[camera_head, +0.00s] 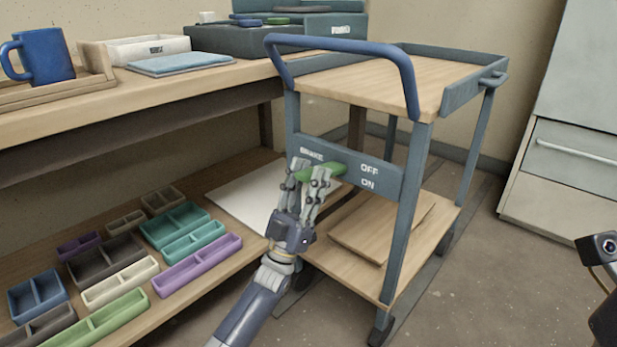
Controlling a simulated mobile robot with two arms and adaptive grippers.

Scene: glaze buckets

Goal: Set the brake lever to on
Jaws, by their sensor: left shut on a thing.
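The green brake lever (327,168) sits on the blue-grey plate (378,178) on the near side of the cart (384,82). The plate carries the word BRAKE at left, with OFF above ON at right. The lever points right and slightly up, its free end nearer OFF than ON. My left gripper (311,174) is shut on the brake lever, its fingers covering the lever's left part. My right gripper is not in view; only a dark part of mine shows at the lower right edge.
A wooden bench (160,90) stands left of the cart, with a blue mug (46,56) on top. Several coloured trays lie on its lower shelf. The cart's blue handle (345,44) arches above the plate. A grey cabinet (570,150) stands at right, with open floor between.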

